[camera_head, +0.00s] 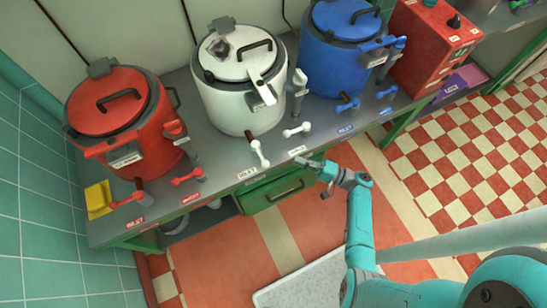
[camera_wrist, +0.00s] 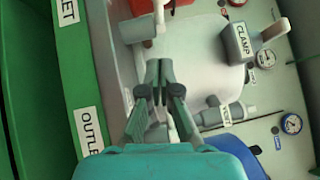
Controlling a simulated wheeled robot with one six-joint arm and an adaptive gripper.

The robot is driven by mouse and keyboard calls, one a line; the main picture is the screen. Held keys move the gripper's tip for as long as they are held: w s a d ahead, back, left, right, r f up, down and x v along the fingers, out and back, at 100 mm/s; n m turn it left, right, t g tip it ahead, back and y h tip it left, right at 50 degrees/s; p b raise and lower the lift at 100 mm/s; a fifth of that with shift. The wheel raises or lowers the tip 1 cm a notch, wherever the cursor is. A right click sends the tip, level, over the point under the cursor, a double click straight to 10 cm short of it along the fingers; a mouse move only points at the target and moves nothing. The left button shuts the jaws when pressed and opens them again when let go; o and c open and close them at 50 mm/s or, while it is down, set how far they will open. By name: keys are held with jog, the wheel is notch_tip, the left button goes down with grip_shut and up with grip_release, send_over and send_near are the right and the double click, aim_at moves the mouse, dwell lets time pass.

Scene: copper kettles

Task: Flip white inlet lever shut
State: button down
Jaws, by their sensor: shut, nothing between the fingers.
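The white kettle (camera_head: 232,105) stands mid-bench between the red and blue ones. Its white inlet lever (camera_head: 260,154), behind the INLET label (camera_head: 248,173), points out toward the bench's front edge. It also shows at the top of the wrist view (camera_wrist: 138,28). The white outlet lever (camera_head: 297,130) lies sideways, roughly along the bench edge. My gripper (camera_head: 301,161) is shut and empty near the bench's front edge, to the right of the inlet lever and close to the OUTLET label. In the wrist view its fingertips (camera_wrist: 159,66) are together, apart from the inlet lever.
The red kettle (camera_head: 112,110) with red levers stands left; the blue kettle (camera_head: 338,50) with blue levers stands right. The white kettle's vent valve (camera_wrist: 222,113) and clamp (camera_wrist: 241,42) rise near my gripper. A green drawer (camera_head: 275,192) is below the bench edge.

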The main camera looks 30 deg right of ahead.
aim_at(260, 154)
jog(key=x, duration=0.6)
jog(key=shift+w+a, duration=0.15)
jog(key=shift+a, duration=0.2)
jog(key=shift+a+r, duration=0.25)
jog(key=shift+a, duration=0.9)
jog(key=shift+a+r, duration=0.15)
jog(key=shift+a, duration=0.45)
jog(key=shift+a+t, duration=0.15)
jog(key=shift+t, duration=0.15)
